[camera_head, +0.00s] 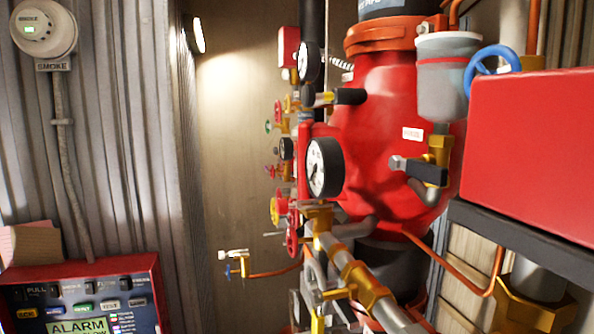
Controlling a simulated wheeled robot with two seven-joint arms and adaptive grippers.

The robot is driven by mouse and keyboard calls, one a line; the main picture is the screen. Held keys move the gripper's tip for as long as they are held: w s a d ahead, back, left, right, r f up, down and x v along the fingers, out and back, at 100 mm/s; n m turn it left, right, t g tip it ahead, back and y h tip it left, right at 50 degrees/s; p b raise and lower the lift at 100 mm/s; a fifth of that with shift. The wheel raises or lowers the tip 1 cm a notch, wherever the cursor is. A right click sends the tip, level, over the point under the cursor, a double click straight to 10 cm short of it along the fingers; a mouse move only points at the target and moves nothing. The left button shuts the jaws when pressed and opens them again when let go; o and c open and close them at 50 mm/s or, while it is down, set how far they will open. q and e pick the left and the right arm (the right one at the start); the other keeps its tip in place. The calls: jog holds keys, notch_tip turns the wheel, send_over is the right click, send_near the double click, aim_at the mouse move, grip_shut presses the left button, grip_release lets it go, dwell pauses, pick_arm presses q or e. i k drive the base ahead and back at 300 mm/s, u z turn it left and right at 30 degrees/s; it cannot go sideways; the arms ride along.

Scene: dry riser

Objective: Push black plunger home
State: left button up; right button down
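Two black parts stand out on the red riser valve body (375,130). One is a short black cylinder (350,96) on a brass and grey fitting at the upper left of the body. The other is a black-ended grey lever or knob (425,171) on a brass valve (439,150) at the right. I cannot tell for certain which is the black plunger, nor how far in it sits. Neither of my grippers shows in the head view.
A large black-rimmed gauge (324,167) and several small valves crowd the body's left side. A red box (540,150) on a dark shelf (520,238) blocks the right. A blue handwheel (490,63) sits behind it. An alarm panel (85,295) stands lower left.

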aim_at(309, 95)
jog(key=z, duration=0.5)
jog(key=k, duration=1.1)
jog(key=u, duration=0.1)
jog(key=i, duration=0.6)
jog(key=z, duration=0.1)
